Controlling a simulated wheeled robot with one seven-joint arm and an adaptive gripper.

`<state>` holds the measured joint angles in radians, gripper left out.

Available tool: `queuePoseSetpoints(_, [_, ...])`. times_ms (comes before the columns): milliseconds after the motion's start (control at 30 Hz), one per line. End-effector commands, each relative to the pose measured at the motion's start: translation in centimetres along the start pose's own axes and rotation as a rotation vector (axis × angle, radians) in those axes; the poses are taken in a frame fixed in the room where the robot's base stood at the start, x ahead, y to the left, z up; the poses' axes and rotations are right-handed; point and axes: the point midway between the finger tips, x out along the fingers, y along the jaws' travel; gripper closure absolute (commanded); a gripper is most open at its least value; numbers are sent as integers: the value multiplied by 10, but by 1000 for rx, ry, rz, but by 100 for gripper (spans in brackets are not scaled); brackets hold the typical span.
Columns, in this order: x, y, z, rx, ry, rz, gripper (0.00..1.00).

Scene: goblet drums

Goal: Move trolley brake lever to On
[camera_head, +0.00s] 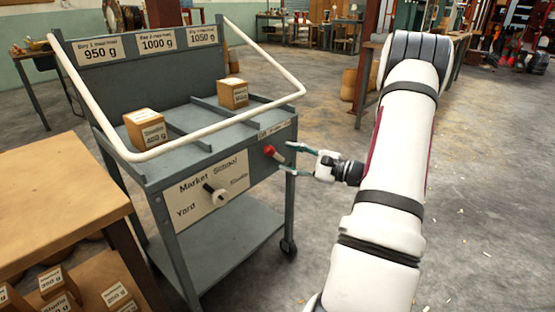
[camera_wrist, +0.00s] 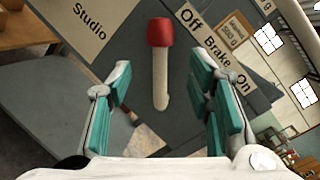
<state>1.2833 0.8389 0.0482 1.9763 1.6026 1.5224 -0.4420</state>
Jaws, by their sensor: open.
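The brake lever is a pale rod with a red knob; it shows in the head view (camera_head: 269,151) on the right part of the trolley's front panel. In the wrist view the lever (camera_wrist: 160,70) stands between my finger pads, its red end pointing up the picture. The brake label (camera_wrist: 215,45) reads "Off Brake On" and lies to the right of the lever. My gripper (camera_head: 288,159) is open, with its fingers beside the lever and a gap on each side (camera_wrist: 165,105). The grey trolley (camera_head: 235,255) stands upright.
A second handle (camera_head: 217,196) sits on the "Market School / Yard / Studio" sign. Two labelled boxes, one left (camera_head: 146,130) and one right (camera_head: 233,93), stand on the trolley top inside a white rail (camera_head: 285,70). A wooden table (camera_head: 60,190) is at the left. Open floor lies right.

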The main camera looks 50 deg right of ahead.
Motion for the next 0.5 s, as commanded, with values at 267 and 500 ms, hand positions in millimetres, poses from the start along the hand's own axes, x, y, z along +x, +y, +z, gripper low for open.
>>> queuePoseSetpoints(267, [39, 1, 0, -1, -1, 2, 53])
queuePoseSetpoints(500, [48, 0, 0, 0, -1, 0, 53])
